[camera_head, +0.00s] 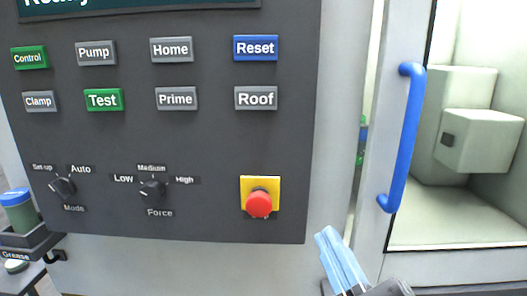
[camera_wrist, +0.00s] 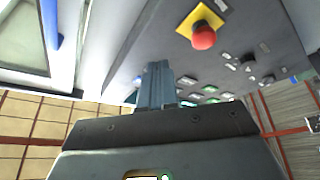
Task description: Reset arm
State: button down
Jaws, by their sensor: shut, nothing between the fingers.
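My gripper (camera_head: 329,235) is at the lower right of the panel in the head view, its blue fingers shut together and empty. It also shows in the wrist view (camera_wrist: 157,68), with the fingers pointing up. The dark control panel (camera_head: 215,140) is up and left of it. The blue Reset button (camera_head: 256,48) is at the panel's upper right, with the grey Roof button (camera_head: 256,98) below it. The red emergency stop (camera_head: 259,203) on its yellow plate is left of and above my fingers. I see no contact between my fingers and the panel.
A door with a blue handle (camera_head: 407,135) stands right of the panel, with a pale machine interior (camera_head: 455,215) behind its glass. A Grease container (camera_head: 17,212) sits in a dark holder at lower left. Two knobs, Mode (camera_head: 62,187) and Force (camera_head: 152,190), stick out of the panel.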

jog(key=s+d+f+m+g+h, duration=0.1)
jog(key=s+d+f+m, duration=0.3)
jog(key=s, duration=0.6)
jog(key=s+d+f+m+g+h, duration=0.2)
jog(key=s+d+f+m+g, duration=0.1)
jog(key=s+f, duration=0.5)
jog(key=s+d+f+m+g+h, duration=0.2)
jog(key=s+d+f+m, duration=0.3)
jog(key=s, duration=0.7)
jog(key=shift+s+d+f, duration=0.2)
jog(key=shift+d+f, duration=0.4)
jog(key=shift+d, duration=0.1)
